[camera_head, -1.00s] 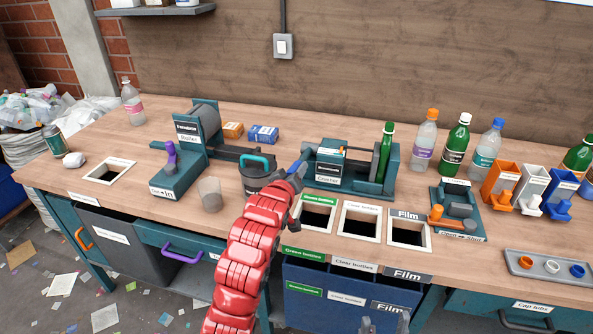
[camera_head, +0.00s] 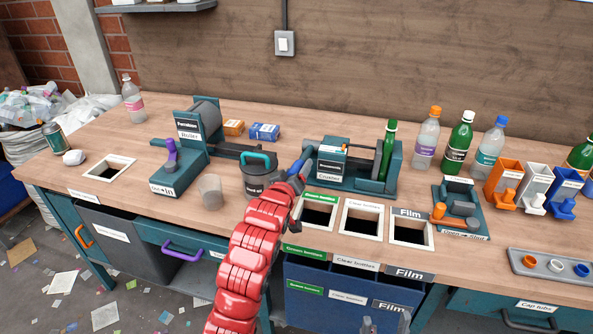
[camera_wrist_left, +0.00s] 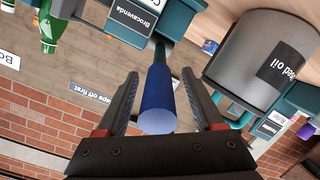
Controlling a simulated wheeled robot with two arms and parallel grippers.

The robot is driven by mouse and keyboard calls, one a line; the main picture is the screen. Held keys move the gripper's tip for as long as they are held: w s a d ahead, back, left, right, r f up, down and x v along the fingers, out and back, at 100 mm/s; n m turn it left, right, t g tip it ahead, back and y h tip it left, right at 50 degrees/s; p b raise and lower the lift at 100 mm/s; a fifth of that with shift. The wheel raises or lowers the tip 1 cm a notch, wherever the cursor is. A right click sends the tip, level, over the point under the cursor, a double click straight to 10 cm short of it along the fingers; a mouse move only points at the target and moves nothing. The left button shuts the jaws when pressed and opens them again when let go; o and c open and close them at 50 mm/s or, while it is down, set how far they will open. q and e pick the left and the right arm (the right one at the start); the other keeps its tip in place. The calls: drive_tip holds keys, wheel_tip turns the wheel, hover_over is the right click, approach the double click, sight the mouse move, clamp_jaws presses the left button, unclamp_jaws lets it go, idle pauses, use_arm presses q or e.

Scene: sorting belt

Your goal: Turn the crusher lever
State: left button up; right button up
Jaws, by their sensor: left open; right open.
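The crusher (camera_head: 330,170) is a teal machine on the bench with a green bottle (camera_head: 387,150) standing in its right end. Its lever (camera_head: 298,167) has a blue handle sticking out at the left end, partly covered by my gripper. In the left wrist view the blue handle (camera_wrist_left: 158,92) lies between the two fingers, with gaps on both sides. My left gripper (camera_head: 298,176) is open around the handle, not clamped on it. My right gripper (camera_head: 386,324) is open and empty; only its tips show at the bottom edge.
A dark bucket (camera_head: 260,180) with a teal handle stands close left of my left gripper; it also shows in the wrist view (camera_wrist_left: 258,65). A clear cup (camera_head: 210,191) is farther left. Framed openings (camera_head: 361,219) lie in front of the crusher. Several bottles (camera_head: 459,142) stand at the right.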

use_arm(q)
drive_tip(key=shift+s, duration=0.15)
drive_tip(key=shift+s+a, duration=0.15)
drive_tip(key=shift+s, duration=0.15)
drive_tip(key=p+v, duration=1.2)
drive_tip(key=v, duration=0.4)
drive_tip(key=shift+s, duration=0.25)
drive_tip(key=shift+a+r, duration=0.1)
